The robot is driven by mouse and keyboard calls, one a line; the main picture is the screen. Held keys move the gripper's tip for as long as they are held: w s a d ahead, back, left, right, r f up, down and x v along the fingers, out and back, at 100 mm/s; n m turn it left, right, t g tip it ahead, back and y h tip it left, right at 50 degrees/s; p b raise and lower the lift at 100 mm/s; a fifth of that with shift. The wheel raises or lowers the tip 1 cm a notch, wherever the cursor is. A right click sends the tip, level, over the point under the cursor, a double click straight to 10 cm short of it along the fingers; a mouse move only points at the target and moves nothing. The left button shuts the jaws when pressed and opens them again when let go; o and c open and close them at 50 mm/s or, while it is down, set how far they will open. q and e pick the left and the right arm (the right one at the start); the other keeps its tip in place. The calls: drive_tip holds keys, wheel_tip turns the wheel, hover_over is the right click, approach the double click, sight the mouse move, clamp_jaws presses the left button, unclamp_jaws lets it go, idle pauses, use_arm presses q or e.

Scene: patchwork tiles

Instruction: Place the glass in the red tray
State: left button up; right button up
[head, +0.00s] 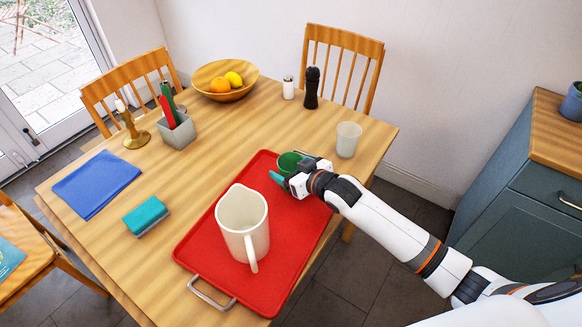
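The red tray (205,243) lies on the wooden table, with a metal handle at its near end. A cream pitcher (242,222) stands on it. A frosted, whitish glass (348,139) stands upright on the table beyond the tray, near the far right edge. A green cup (289,161) shows at the tray's far end, partly hidden by my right gripper (282,178). The gripper's teal fingertips are low over the tray, right beside the cup. Whether they grip it cannot be seen. My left gripper is not in view.
A teal sponge (146,216), blue cloth (97,184), utensil holder (177,131) and candlestick (133,132) are on the left. A fruit bowl (225,81), white shaker (288,88) and black pepper mill (311,89) stand at the back. The tray's left far part is clear.

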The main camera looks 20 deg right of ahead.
drive_tip(key=shift+r, duration=0.2)
drive_tip(key=v, duration=1.2)
idle(0.4)
